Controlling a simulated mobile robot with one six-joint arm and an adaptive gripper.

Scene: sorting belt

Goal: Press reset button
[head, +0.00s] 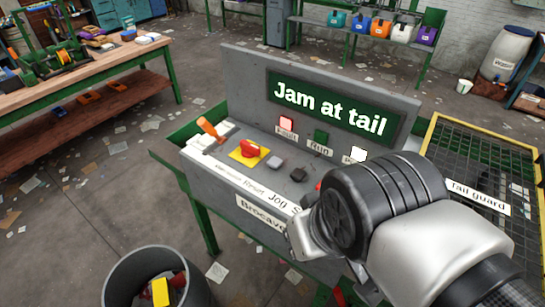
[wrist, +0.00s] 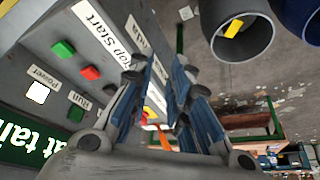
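The grey control console (head: 225,160) has a sloped panel and a green sign (head: 330,105) reading "Jam at tail". On the panel are a red knob on a yellow plate (head: 240,157), a grey button (head: 275,161) and a black button (head: 298,174).
An orange lever (head: 208,128) stands at the panel's left. Green (wrist: 63,48) and red (wrist: 90,72) buttons lie beside my gripper in the wrist view. The white lamp (wrist: 38,92) is lit. A grey bin (head: 150,262) stands in front; a mesh guard (head: 480,170) is right.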

